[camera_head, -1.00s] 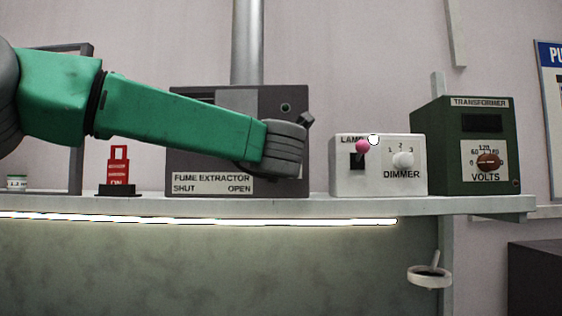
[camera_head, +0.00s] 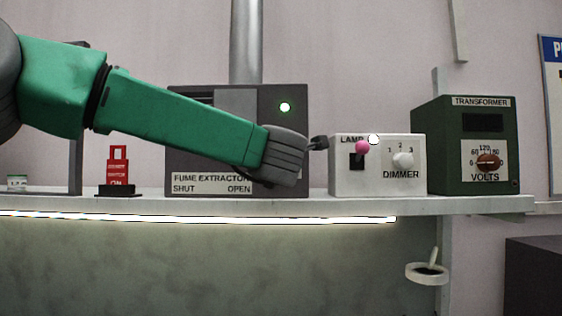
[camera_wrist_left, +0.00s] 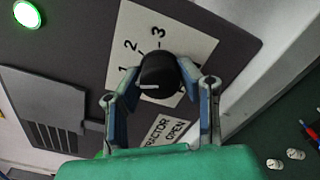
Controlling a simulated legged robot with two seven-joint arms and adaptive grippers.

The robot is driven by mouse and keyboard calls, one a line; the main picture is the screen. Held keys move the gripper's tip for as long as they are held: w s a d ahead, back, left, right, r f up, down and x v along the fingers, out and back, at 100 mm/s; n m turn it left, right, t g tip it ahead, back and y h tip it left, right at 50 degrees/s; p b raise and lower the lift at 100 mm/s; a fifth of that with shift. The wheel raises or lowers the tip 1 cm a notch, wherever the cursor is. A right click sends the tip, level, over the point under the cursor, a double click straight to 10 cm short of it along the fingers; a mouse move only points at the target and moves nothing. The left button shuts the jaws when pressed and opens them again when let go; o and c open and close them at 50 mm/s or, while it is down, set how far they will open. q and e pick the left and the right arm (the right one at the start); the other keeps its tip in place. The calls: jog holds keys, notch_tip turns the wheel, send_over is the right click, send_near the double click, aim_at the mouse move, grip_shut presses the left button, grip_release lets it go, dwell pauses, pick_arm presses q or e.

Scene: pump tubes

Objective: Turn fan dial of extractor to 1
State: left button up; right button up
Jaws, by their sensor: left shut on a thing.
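The fume extractor (camera_head: 295,110) is a dark grey box on the shelf, and its round lamp (camera_head: 285,107) is lit green. Its fan dial (camera_wrist_left: 160,72) is a black knob on a white plate marked 1, 2 and 3. In the left wrist view, the dial's white pointer line points left, close to the 1 side; a finger partly covers that edge of the scale. My left gripper (camera_wrist_left: 160,82) is shut on the dial, with a finger on each side. In the head view, my left arm hides the dial and much of the extractor's front. My right gripper is out of view.
A white lamp and dimmer box (camera_head: 345,180) and a green transformer (camera_head: 465,120) stand right of the extractor. A red switch (camera_head: 118,172) stands left, below my arm. The shelf edge (camera_head: 300,207) runs along the front. A grey pipe (camera_head: 246,45) rises behind the extractor.

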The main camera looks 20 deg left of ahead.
pick_arm(q)
jog(key=shift+d+f, duration=0.1)
jog(key=shift+f, duration=0.35)
jog(key=o, duration=0.9)
jog(key=shift+o, duration=1.2)
jog(key=shift+w+r, duration=0.15)
jog(key=shift+s+r, duration=0.1)
jog(key=shift+s, duration=0.2)
jog(key=v, duration=1.1)
